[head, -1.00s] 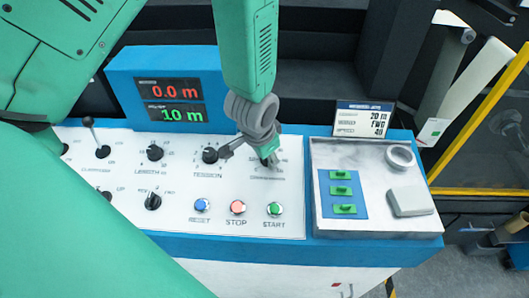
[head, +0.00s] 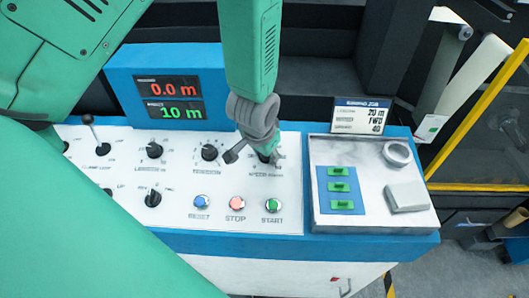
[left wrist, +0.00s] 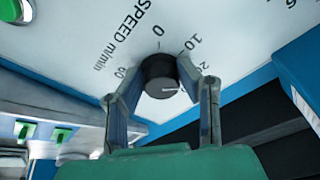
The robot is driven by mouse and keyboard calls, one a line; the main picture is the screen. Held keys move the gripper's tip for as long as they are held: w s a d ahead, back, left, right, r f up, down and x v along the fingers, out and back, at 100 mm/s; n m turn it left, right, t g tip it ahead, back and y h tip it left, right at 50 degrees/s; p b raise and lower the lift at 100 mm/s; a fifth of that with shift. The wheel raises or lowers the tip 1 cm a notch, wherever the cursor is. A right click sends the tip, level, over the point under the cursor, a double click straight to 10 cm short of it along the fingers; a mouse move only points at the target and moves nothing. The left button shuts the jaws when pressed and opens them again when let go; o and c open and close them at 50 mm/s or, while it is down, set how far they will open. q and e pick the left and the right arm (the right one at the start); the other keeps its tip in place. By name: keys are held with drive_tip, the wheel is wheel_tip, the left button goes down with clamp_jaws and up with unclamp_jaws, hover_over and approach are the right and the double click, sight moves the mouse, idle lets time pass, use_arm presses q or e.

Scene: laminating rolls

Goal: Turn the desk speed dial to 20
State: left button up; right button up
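The black speed dial (left wrist: 159,70) sits on the white panel under the lettering "SPEED m/min". Marks 0, 10, a partly hidden 2-something and 60 show around it. My left gripper (left wrist: 160,92) is open, its two fingers on either side of the dial. The right-hand finger in the wrist view is close to the dial; I cannot tell if it touches. The dial's pointer is not clear. In the head view my left gripper (head: 254,157) reaches down over the speed dial (head: 265,157), mostly covering it. My right gripper is not in view.
The tension knob (head: 209,153) is just left of the gripper. Blue reset (head: 201,202), red stop (head: 237,204) and green start (head: 273,206) buttons lie below. The display (head: 170,99) reads 0.0 m and 10 m. A job card (head: 361,116) and grey tray (head: 330,222) are right.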

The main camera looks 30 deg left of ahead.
use_arm(q)
drive_tip(key=o, duration=0.3)
drive_tip(key=shift+w, duration=0.4)
drive_tip(key=shift+w+d, duration=0.1)
drive_tip(key=shift+w, duration=0.05)
drive_tip(key=shift+s+r, duration=0.15)
drive_tip(key=shift+s, duration=0.05)
drive_tip(key=v, duration=1.1)
drive_tip(key=shift+r, duration=0.2)
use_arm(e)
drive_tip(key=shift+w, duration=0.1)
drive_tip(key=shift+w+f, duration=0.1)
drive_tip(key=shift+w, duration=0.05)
